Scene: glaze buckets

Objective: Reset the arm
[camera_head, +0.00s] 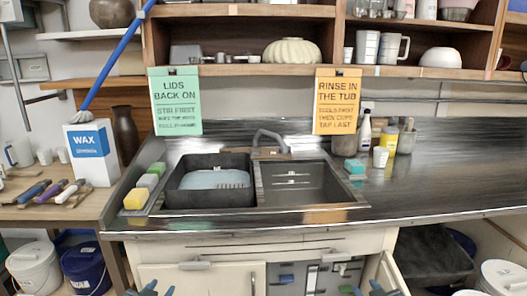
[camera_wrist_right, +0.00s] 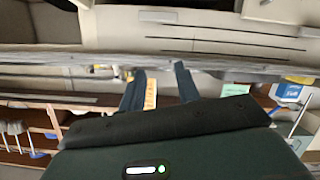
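My left gripper (camera_head: 149,290) shows only as dark blue fingertips at the bottom edge of the head view, in front of the cabinet under the sink. The tips look spread apart with nothing between them. My right gripper (camera_head: 375,289) shows at the bottom edge, right of centre, before the cabinet doors. In the right wrist view its two dark fingers (camera_wrist_right: 160,80) stand apart with clear space between them and hold nothing. Both grippers are low, below the counter's front edge. The rest of both arms is out of the head view.
The steel counter (camera_head: 450,190) has a double sink with a black tub (camera_head: 210,204) in its left basin. A cabinet door (camera_head: 393,279) stands ajar by my right gripper. Buckets (camera_head: 34,268) stand at lower left. A blue-handled brush (camera_head: 112,58) leans at left.

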